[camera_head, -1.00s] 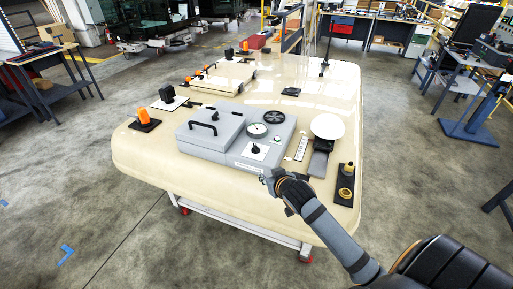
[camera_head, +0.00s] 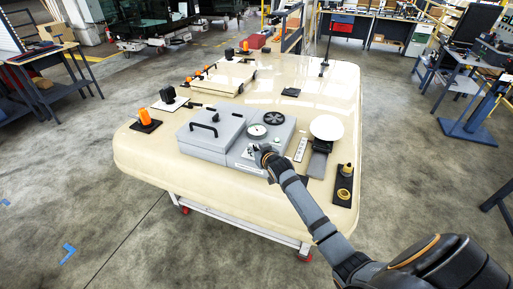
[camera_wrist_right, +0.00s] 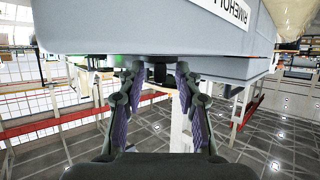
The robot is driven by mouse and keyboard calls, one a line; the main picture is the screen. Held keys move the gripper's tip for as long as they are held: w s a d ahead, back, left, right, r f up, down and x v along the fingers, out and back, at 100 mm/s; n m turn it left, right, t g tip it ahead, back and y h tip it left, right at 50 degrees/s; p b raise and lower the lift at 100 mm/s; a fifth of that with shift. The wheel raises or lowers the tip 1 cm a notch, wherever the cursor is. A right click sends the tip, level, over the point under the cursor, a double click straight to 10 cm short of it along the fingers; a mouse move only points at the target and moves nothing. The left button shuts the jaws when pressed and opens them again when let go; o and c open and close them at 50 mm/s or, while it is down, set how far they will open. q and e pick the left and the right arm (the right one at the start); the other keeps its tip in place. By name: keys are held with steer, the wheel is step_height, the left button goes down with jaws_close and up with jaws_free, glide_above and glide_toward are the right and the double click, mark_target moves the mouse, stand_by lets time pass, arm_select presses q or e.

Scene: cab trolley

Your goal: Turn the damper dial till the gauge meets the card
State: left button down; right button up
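The grey damper unit (camera_head: 215,152) sits on the cream top of the trolley. Its round white-faced gauge (camera_head: 257,130) has a needle too small to read. The black damper dial (camera_head: 251,149) is on a white plate in front of the gauge, partly hidden by my right gripper (camera_head: 266,155). In the right wrist view, my right gripper (camera_wrist_right: 159,82) is open, with a dark knob (camera_wrist_right: 159,72) between its fingertips; I cannot tell whether they touch it. A white marked card (camera_head: 300,150) lies right of the unit. My left gripper is out of view.
A white round dish (camera_head: 327,128) and a black tray with brass pieces (camera_head: 344,186) are to the right. An orange knob (camera_head: 145,116) stands at the left. The trolley top (camera_head: 330,85) is mostly bare toward the back right.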

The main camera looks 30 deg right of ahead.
jaws_close()
steer(key=shift+n+y, duration=0.7)
steer(key=shift+y, duration=0.1)
jaws_free()
steer(key=v, duration=1.1)
steer(key=shift+s, duration=0.4)
